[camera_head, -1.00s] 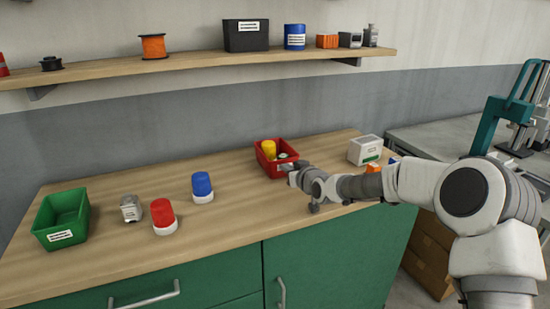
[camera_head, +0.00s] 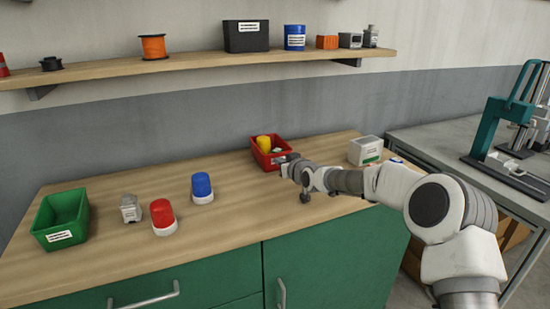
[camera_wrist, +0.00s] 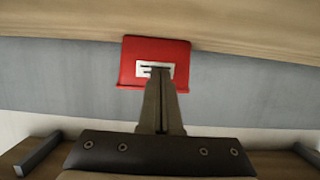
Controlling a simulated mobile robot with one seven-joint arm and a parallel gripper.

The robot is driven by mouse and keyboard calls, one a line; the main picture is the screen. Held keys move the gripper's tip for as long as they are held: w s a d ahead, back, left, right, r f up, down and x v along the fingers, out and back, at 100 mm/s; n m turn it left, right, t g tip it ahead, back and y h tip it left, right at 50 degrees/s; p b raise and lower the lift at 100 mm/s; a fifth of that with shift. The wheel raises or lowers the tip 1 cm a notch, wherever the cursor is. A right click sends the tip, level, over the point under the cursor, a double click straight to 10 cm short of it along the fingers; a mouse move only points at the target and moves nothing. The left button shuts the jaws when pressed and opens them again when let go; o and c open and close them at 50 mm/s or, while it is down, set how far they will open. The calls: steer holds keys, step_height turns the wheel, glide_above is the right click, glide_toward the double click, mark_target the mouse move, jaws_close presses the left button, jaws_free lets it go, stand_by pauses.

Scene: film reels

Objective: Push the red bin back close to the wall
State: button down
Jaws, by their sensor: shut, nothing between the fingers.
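The red bin (camera_head: 262,161) stands upright on the wooden counter near its back edge, with a yellow item (camera_head: 264,143) and a pale item inside. A small strip of counter shows between it and the grey wall. My gripper (camera_head: 288,160) is at the bin's near side, low over the counter. In the wrist view the bin's red face (camera_wrist: 132,62) with a white label is straight ahead. There my gripper's fingers (camera_wrist: 160,75) are together and empty, with their tips at the label, seemingly touching it.
A white box (camera_head: 362,151) stands right of the bin, close to my arm. A blue-topped jar (camera_head: 202,187), a red-topped jar (camera_head: 162,215), a grey canister (camera_head: 130,208) and a green bin (camera_head: 62,218) stand to the left. A loaded shelf (camera_head: 190,68) hangs above.

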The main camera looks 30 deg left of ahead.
steer(key=shift+x, duration=1.55)
steer(key=shift+s+d+f, duration=0.1)
steer(key=shift+s+d, duration=0.1)
steer(key=shift+s, duration=0.1)
steer(key=shift+s+d+r, duration=0.7)
steer(key=shift+d+r, duration=0.1)
steer(key=shift+r, duration=0.05)
steer(key=shift+s+d+r, duration=0.65)
steer(key=shift+d+r, duration=0.15)
steer(key=shift+d, duration=0.05)
steer(key=shift+r, duration=0.1)
